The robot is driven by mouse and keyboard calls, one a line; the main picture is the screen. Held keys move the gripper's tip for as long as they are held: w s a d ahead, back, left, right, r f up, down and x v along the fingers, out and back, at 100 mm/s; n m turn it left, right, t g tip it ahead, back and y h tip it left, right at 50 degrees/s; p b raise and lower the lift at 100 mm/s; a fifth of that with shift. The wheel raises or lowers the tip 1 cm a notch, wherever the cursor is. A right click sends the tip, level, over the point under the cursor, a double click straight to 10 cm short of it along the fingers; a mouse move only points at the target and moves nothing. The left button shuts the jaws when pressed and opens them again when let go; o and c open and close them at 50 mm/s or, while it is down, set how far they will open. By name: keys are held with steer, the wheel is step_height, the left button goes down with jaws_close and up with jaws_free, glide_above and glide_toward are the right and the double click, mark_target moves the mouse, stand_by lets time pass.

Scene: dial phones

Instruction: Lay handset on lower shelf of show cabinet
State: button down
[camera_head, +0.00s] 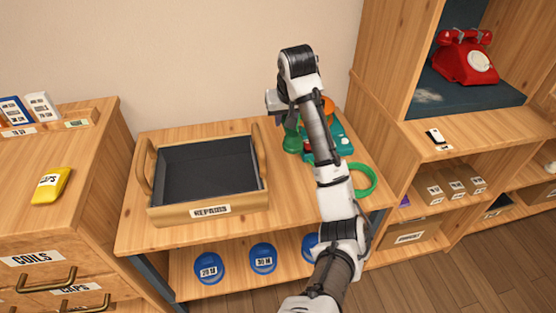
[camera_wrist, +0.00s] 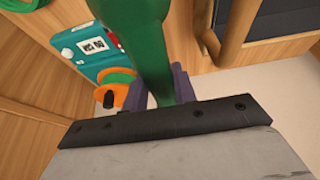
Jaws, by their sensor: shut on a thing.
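My gripper (camera_wrist: 161,90) is shut on a green handset (camera_wrist: 147,40), which stands between its purple fingers in the wrist view. In the head view the handset (camera_head: 292,138) hangs below my gripper (camera_head: 280,115) over the right part of the workbench, partly hidden by my arm. Whether it touches the bench cannot be told. The show cabinet (camera_head: 384,70) stands at the right. Its blue-lined compartment (camera_head: 460,98) holds a red dial phone (camera_head: 466,57). Below are wooden shelves, one with several small labelled boxes (camera_head: 453,186).
A teal device (camera_head: 342,143) with an orange part lies beside the handset, near a green ring (camera_head: 363,180). A REPAIRS tray (camera_head: 165,215) stands on the bench (camera_head: 130,238). A black-and-white item (camera_head: 434,136) lies on the cabinet ledge. Blue round containers (camera_head: 209,267) sit under the bench.

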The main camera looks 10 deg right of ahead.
mark_target(284, 162)
step_height(284, 162, down, 14)
steer(key=shift+f, duration=0.1)
stand_by(0.4)
steer(key=c, duration=1.1)
jaws_free()
steer(key=shift+f, duration=0.1)
